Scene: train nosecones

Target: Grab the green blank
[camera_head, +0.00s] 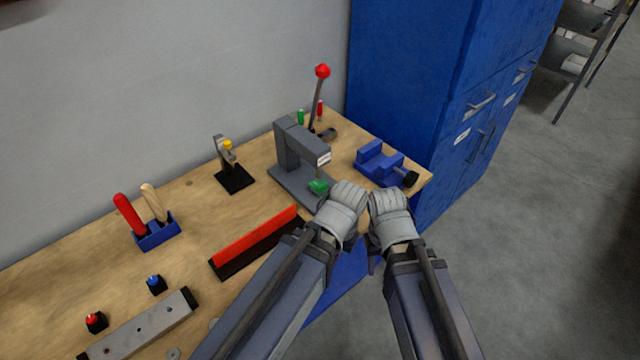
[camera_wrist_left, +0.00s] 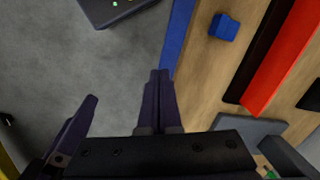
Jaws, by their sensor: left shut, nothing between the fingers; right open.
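A bit of green also shows at the bottom edge of the left wrist view (camera_wrist_left: 268,173), beside grey press parts. My left gripper (camera_wrist_left: 160,75) is shut and empty, its dark fingers together over the floor near the table's front edge. In the head view its fingers are hidden behind its wrist, just right of the green block. My right gripper (camera_head: 371,262) is open, farther right; only a dark finger part shows below its wrist. Neither gripper touches the block.
A red bar in a black holder (camera_head: 255,243) lies left of my left forearm. A blue vise (camera_head: 380,163) stands at the table's right end, near my wrists. The press has a red-knobbed lever (camera_head: 321,72). A blue cabinet (camera_head: 430,80) stands behind. The floor at right is open.

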